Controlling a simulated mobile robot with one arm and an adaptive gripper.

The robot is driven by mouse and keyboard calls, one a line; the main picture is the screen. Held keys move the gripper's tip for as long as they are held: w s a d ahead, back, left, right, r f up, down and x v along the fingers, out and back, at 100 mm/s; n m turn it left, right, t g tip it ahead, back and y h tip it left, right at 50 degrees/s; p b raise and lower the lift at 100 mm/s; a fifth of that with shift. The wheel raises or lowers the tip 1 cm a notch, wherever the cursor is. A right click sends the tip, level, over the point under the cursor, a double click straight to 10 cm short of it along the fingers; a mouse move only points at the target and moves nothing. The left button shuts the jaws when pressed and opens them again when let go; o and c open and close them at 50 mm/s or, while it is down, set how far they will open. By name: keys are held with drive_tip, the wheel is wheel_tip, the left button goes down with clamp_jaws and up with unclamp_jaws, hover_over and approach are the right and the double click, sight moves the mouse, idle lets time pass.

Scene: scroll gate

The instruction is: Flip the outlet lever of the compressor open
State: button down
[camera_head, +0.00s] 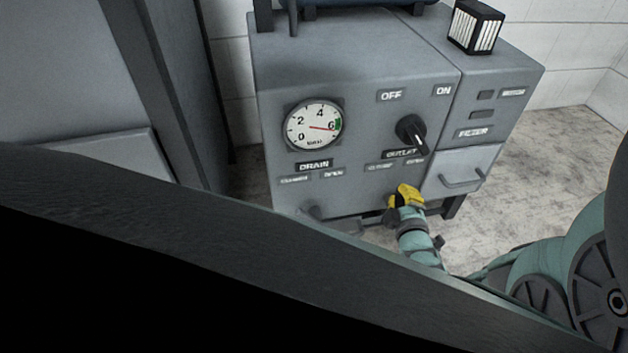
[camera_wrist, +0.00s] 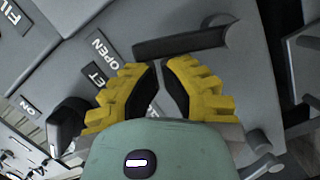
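The compressor (camera_head: 355,75) is a grey cabinet with a gauge and a black OFF/ON knob (camera_head: 410,130). The OUTLET label (camera_head: 401,154) sits below the knob, with two smaller labels under it. My yellow-fingered gripper (camera_head: 408,190) is just below these labels and hides the outlet lever in the head view. In the wrist view the outlet lever (camera_wrist: 182,42) is a dark bar just beyond the fingertips, beside the OPEN label (camera_wrist: 100,46). The fingertips of my gripper (camera_wrist: 160,66) are nearly together with nothing visible between them. Whether they touch the lever is unclear.
A drain lever (camera_head: 311,211) is at the cabinet's lower left. A drawer with a handle (camera_head: 462,181) is right of my gripper. A grey cabinet (camera_head: 80,80) stands at the left. Open floor (camera_head: 545,150) lies to the right.

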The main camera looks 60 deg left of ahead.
drive_tip(key=shift+w+d, duration=0.2)
drive_tip(key=shift+w, duration=0.35)
drive_tip(key=shift+w+d, duration=0.1)
idle(0.4)
